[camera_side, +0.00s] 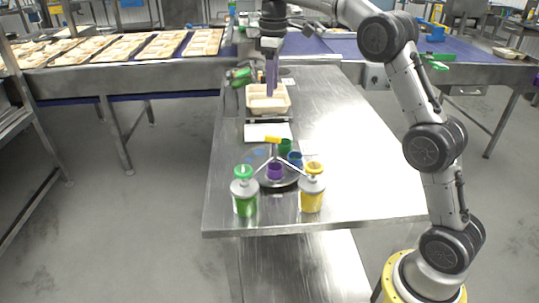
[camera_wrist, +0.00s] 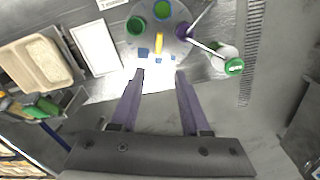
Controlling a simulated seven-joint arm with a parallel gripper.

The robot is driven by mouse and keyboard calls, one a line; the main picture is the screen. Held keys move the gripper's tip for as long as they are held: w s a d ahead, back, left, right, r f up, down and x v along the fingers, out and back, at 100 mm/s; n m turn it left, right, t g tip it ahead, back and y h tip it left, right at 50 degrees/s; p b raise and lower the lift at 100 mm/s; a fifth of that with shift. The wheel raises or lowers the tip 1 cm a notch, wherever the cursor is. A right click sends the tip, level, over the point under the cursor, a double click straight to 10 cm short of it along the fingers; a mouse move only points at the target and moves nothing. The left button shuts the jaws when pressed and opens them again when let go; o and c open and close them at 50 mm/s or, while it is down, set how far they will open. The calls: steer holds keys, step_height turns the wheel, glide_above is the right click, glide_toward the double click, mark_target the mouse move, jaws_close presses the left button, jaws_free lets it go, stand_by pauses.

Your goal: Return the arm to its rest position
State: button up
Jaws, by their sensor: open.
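My gripper (camera_side: 271,88) hangs with its fingers pointing down, above or near the beige tray (camera_side: 283,100) on the steel table (camera_side: 340,190). In the wrist view my gripper (camera_wrist: 160,74) shows two purple fingers spread apart with nothing between them. The tray (camera_wrist: 72,75) is at the left there, with a pale fill in one compartment that looks like rice. My arm is raised and bent over the table's right side.
A round stand (camera_side: 263,182) holds purple (camera_side: 275,171), blue (camera_side: 295,159) and green (camera_side: 287,147) cups. A green-capped bottle (camera_side: 244,192) and a yellow-capped bottle (camera_side: 312,188) stand in front. A white panel (camera_side: 266,132) lies behind. The table's right side is clear.

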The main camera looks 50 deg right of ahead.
steer(key=s+a+r+t, duration=0.2)
steer(key=s+a+r, duration=0.2)
steer(key=s+r, duration=0.4)
steer(key=s+a+r+t, duration=0.1)
steer(key=s+a, duration=0.1)
steer(key=s, duration=0.3)
steer(key=s+a+r, duration=0.2)
steer(key=s, duration=0.4)
steer(key=s+a+f+m+t, duration=0.2)
steer(key=s+f+m, duration=0.3)
steer(key=s+f, duration=0.9)
step_height(320, 180, down, 3)
steer(key=shift+s+r, duration=0.2)
steer(key=shift+s, duration=0.1)
